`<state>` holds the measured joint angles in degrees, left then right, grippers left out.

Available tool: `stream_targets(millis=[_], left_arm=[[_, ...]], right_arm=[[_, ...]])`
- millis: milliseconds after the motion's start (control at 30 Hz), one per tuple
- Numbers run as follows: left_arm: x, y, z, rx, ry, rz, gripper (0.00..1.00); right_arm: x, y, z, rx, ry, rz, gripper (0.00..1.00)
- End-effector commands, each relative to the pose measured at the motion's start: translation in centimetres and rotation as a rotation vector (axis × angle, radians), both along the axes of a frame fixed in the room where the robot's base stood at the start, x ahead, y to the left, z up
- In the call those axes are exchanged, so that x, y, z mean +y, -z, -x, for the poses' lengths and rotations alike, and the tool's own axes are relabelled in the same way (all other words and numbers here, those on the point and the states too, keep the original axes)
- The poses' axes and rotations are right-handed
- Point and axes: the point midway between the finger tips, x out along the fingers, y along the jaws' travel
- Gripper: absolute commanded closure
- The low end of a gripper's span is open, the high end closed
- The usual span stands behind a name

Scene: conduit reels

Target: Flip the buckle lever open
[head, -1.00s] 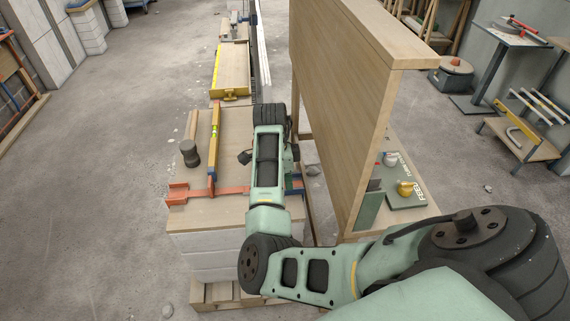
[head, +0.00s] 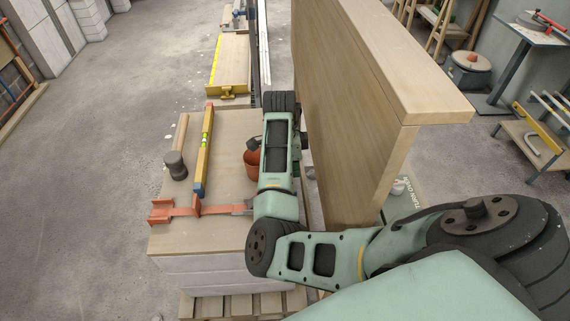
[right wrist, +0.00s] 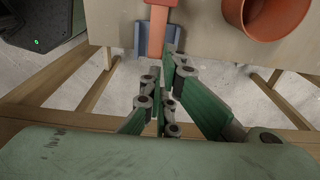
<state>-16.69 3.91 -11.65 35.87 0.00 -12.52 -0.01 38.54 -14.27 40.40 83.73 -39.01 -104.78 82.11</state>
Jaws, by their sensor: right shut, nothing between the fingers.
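An orange strap (head: 185,211) runs across the front of the wooden board, with an orange bracket (head: 161,212) at its left end. Its right end goes under my right arm. In the right wrist view, an orange bar (right wrist: 157,32) lies over a blue-grey plate (right wrist: 145,53) at the board's edge. I cannot tell which part is the buckle lever or how far it is raised. My right gripper (right wrist: 168,62) is shut and empty, its tips close to the bar and plate; contact is unclear. It is hidden in the head view. My left gripper is out of view.
A terracotta pot (right wrist: 267,14) stands on the board to the bar's right. A yellow level (head: 205,150) and a dark-headed mallet (head: 175,165) lie to the left. A tall wooden panel (head: 350,110) stands close on my arm's right. Open floor lies left.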

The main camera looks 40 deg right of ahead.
Motion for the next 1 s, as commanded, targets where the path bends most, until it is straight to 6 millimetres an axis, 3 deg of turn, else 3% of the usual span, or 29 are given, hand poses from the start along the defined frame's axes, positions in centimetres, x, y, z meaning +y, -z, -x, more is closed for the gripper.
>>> stream_targets(millis=[233, 433, 700, 1000], left_arm=[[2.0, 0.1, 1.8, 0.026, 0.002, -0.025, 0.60], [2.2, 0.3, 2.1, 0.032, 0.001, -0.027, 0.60], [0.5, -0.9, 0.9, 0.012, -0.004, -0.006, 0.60], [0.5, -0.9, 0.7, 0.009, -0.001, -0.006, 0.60]], right_arm=[[-0.2, 4.9, 0.4, 0.006, -0.001, -0.002, 1.00], [-0.5, 9.1, 0.5, 0.004, 0.000, -0.001, 1.00], [1.9, 7.0, -1.1, 0.000, 0.000, -0.001, 1.00], [2.3, 6.7, -1.3, 0.000, 0.001, 0.000, 1.00]])
